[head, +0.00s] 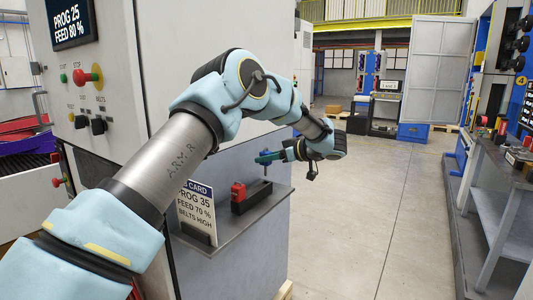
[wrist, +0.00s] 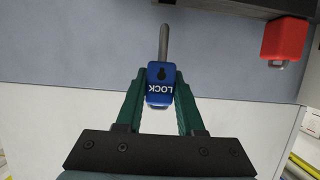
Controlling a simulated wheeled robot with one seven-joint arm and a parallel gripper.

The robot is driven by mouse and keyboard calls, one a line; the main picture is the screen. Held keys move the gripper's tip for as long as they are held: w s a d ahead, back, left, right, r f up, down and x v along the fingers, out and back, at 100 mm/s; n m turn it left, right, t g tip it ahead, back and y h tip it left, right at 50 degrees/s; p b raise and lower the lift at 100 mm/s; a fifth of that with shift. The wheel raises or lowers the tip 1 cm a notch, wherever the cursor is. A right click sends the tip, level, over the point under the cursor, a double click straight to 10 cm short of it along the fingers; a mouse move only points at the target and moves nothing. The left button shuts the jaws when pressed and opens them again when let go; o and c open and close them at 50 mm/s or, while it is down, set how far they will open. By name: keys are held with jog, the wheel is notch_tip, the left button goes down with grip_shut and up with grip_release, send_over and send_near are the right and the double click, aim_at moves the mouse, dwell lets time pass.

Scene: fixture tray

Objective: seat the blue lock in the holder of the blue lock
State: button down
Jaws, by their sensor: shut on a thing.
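A dark holder block (head: 250,198) stands on the ledge below and left of my gripper. It also shows at the top edge of the wrist view (wrist: 215,7), mostly cut off. I cannot make out a slot for the blue lock.
A red lock (head: 238,191) stands at the left end of the dark block, and also shows in the wrist view (wrist: 286,38). A white job card (head: 196,212) stands left of it. The machine panel rises behind. The ledge (head: 225,240) is otherwise bare.

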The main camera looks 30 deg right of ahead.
jog(key=shift+f, duration=0.55)
jog(key=shift+p, duration=0.95)
dwell(1.3)
jog(key=shift+f+b, duration=0.85)
jog(key=shift+f, duration=1.65)
jog(key=shift+c, duration=2.2)
grip_release()
jog(key=b+v, duration=0.3)
jog(key=v, duration=0.8)
